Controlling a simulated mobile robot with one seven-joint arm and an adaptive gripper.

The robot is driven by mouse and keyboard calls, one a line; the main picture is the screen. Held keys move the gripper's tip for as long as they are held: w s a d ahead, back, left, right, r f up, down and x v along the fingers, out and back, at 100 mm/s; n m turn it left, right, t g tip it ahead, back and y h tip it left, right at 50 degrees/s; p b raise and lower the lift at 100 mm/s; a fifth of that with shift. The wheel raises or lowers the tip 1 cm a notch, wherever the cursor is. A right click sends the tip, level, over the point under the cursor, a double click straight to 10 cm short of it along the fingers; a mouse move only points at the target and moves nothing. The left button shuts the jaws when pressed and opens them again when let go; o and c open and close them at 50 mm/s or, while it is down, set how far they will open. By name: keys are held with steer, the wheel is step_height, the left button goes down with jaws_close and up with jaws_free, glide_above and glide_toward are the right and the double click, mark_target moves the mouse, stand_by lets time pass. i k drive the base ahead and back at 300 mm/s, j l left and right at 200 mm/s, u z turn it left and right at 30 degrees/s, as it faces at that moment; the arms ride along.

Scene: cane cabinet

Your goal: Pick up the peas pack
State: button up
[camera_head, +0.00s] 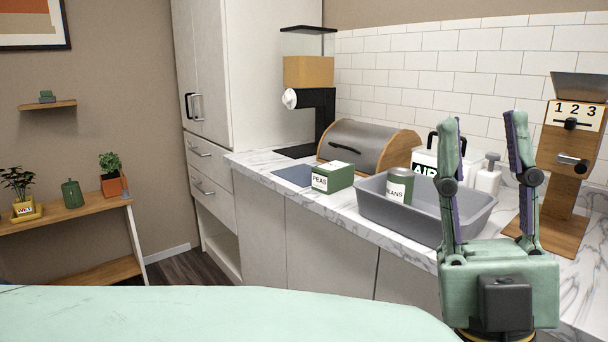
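The peas pack (332,177) is a small green box with a white label reading "PEAS". It sits on the marble counter near the front edge, left of the grey bin and in front of the bread box. My gripper (482,120) is at the right of the view, pointing up, with its two green and purple fingers spread apart and nothing visible between them. It appears nearer to the camera than the counter and well to the right of the peas pack. No part of the pack is covered by the gripper.
A grey bin (385,212) holding a green "BEANS" can (399,186) stands right of the pack. A bread box (368,147) is behind. A soap bottle (488,176) and wooden dispenser (566,170) stand right. A dark blue-grey panel (292,175) lies left of the pack.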

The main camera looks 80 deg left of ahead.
mark_target(329, 177)
steer(key=u, duration=2.4)
steer(key=i+j+z, duration=0.35)
steer(key=i+j, duration=0.25)
steer(key=i, duration=0.3)
steer(key=i+j+z, duration=0.3)
steer(key=i+j, duration=0.45)
steer(key=j, duration=0.1)
